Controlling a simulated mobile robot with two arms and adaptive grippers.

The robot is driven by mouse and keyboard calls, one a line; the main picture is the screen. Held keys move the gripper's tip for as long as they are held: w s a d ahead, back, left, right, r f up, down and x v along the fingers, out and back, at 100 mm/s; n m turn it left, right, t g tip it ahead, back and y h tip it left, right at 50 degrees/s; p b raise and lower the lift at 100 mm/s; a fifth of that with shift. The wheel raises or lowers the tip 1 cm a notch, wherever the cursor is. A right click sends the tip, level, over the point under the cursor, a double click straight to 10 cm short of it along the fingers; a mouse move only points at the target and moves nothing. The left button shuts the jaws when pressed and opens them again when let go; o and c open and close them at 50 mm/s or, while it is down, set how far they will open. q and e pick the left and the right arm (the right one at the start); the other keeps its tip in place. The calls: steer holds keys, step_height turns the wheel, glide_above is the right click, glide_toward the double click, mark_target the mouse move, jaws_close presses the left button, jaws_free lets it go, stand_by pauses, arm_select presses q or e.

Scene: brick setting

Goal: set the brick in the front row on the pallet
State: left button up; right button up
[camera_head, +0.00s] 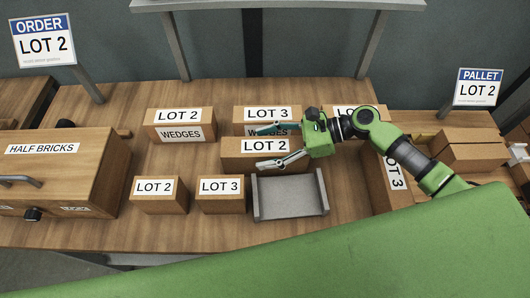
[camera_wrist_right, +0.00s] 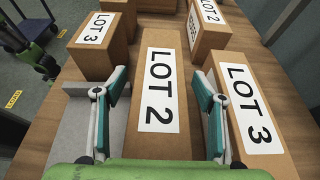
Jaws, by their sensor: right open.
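A long brown brick labelled LOT 2 (camera_head: 240,158) lies on the wooden table, just behind a grey open-ended holder (camera_head: 289,198). My right gripper (camera_head: 269,146) is open over this brick. In the right wrist view, its two fingers (camera_wrist_right: 160,88) stand on either side of the LOT 2 brick (camera_wrist_right: 155,145); I cannot tell whether they touch it. On the far right, several bricks (camera_head: 473,155) lie stacked by a sign reading PALLET LOT 2 (camera_head: 478,88); the pallet under them is mostly hidden. My left gripper is not in view.
A LOT 3 brick (camera_wrist_right: 249,105) lies close beside the right finger. Small LOT 2 (camera_head: 159,196) and LOT 3 (camera_head: 222,196) bricks stand at the front. A LOT 2 wedges box (camera_head: 180,125) is behind. A half bricks box (camera_head: 60,170) fills the left. An order sign (camera_head: 43,40) reads LOT 2.

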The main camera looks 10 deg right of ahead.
steer(key=shift+a+f, duration=0.15)
steer(key=c, duration=1.8)
steer(key=shift+w+r, duration=0.15)
steer(key=shift+r, duration=0.1)
jaws_close()
steer(key=shift+r, duration=0.1)
